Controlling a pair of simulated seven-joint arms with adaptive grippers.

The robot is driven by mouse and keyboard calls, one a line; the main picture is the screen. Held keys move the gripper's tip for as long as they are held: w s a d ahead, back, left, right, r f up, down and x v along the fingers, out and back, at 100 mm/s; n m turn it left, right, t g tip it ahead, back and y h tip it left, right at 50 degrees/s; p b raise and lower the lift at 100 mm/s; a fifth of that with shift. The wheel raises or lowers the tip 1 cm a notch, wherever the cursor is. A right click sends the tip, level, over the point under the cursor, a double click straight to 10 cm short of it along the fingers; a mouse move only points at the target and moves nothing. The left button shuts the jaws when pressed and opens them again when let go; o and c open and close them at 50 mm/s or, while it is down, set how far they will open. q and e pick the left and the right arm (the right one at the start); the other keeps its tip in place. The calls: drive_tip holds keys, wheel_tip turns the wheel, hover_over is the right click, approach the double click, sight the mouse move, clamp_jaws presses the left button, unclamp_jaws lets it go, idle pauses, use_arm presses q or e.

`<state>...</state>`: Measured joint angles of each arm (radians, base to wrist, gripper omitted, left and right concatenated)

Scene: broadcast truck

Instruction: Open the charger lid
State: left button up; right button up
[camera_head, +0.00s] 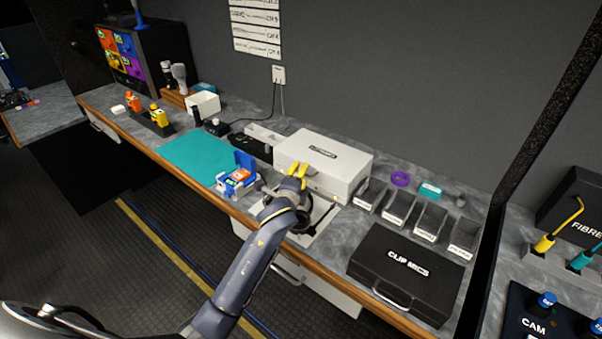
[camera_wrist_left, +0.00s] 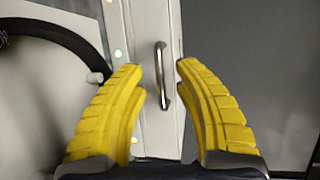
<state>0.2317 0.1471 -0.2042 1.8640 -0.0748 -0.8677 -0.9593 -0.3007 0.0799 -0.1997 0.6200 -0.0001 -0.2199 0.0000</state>
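The charger is a white box (camera_head: 335,157) with a dark label on its top, standing against the back of the counter. Its lid looks closed. My left gripper (camera_head: 297,169) is at the box's front side, with its yellow fingers pointing at it. The left wrist view shows a small metal handle (camera_wrist_left: 161,75) on the white front (camera_wrist_left: 152,120), lying between the spread fingertips (camera_wrist_left: 160,70). The fingers are open and do not visibly grip the handle. In the head view my gripper hides part of the box's front. My right gripper is in neither view.
A blue case (camera_head: 238,176) and a teal mat (camera_head: 196,156) lie left of the box. Grey bins (camera_head: 399,206), a purple ring (camera_head: 400,179) and a black CLIP MICS case (camera_head: 408,270) are to the right. A dark curved band (camera_wrist_left: 60,30) shows beside the fingers.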

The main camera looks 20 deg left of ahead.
use_arm(q)
drive_tip(key=shift+w+f, duration=0.1)
drive_tip(key=shift+w, duration=0.5)
drive_tip(key=shift+a, duration=0.1)
clamp_jaws()
